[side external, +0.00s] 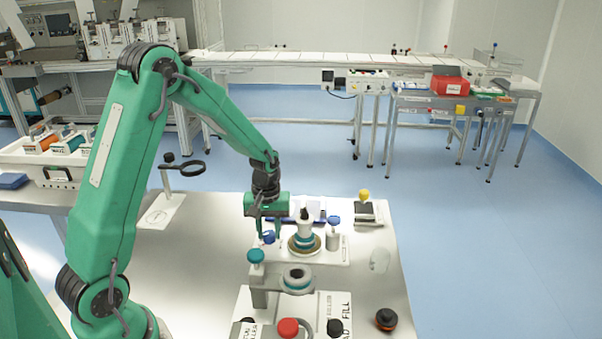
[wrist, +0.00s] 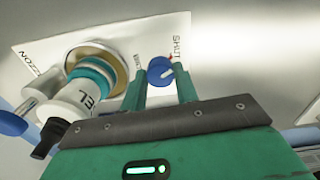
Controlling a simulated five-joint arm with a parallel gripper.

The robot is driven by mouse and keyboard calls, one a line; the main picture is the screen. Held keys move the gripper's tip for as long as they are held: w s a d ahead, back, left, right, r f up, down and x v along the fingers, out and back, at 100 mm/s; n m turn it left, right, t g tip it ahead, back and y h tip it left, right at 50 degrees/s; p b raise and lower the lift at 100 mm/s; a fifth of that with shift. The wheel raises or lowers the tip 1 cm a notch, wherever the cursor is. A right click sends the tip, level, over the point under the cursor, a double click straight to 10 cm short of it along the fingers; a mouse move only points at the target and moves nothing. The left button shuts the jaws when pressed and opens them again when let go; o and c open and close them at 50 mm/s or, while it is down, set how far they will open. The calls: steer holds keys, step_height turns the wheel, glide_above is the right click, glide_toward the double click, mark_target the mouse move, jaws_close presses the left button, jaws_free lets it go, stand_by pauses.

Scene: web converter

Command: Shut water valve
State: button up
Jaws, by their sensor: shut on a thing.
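The water valve shows as a small round blue knob (wrist: 158,68) with a white pointer mark, on a white plate (wrist: 115,30). The word SHUT is printed on the plate beside the knob. In the side view the blue knob (side external: 268,237) is at the tips of my gripper (side external: 267,230), partly hidden by the fingers. In the wrist view my gripper (wrist: 160,78) has a green finger on each side of the knob and is shut on it. The knob's exact angle is hard to read.
A white bottle (wrist: 75,105) with a teal collar stands on a round brass base (wrist: 97,52) just beside my fingers. A red button (side external: 288,328) and black knobs are at the table's front edge.

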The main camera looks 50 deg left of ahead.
mark_target(269, 233)
steer(key=shift+n, duration=1)
steer(key=o, duration=1)
steer(key=shift+r, duration=0.1)
step_height(269, 233, up, 7)
steer(key=shift+r, duration=0.35)
steer(key=shift+r, duration=0.1)
